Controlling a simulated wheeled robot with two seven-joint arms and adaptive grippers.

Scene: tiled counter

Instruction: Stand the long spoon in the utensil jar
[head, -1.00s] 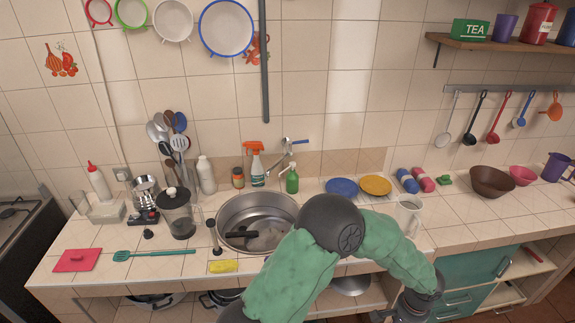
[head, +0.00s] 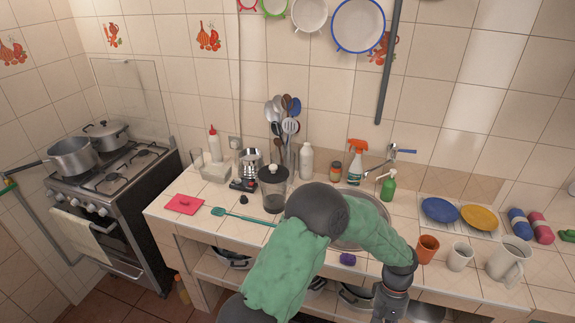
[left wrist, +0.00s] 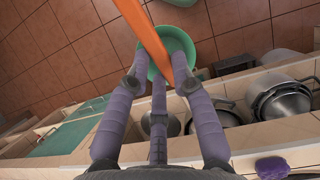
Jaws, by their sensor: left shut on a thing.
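My left gripper (head: 388,311) hangs low by the counter's front edge in the head view, its fingertips cut off. In the left wrist view its fingers (left wrist: 160,82) are closed on a long flat orange piece (left wrist: 140,28), which runs out of the top of the picture. It may be the long spoon's handle; no spoon bowl is clearly visible. A cluster of spoons and ladles (head: 290,125) stands upright at the back of the counter. The utensil jar below them is mostly hidden behind a dark coffee press (head: 273,190). My right gripper is in neither view.
A teal utensil (head: 243,217) and a red mat (head: 184,204) lie at the left. An orange cup (head: 427,249), a white cup (head: 460,257) and a white jug (head: 508,262) stand right of my arm. A purple sponge (head: 347,259) is near the edge. My arm covers part of the sink.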

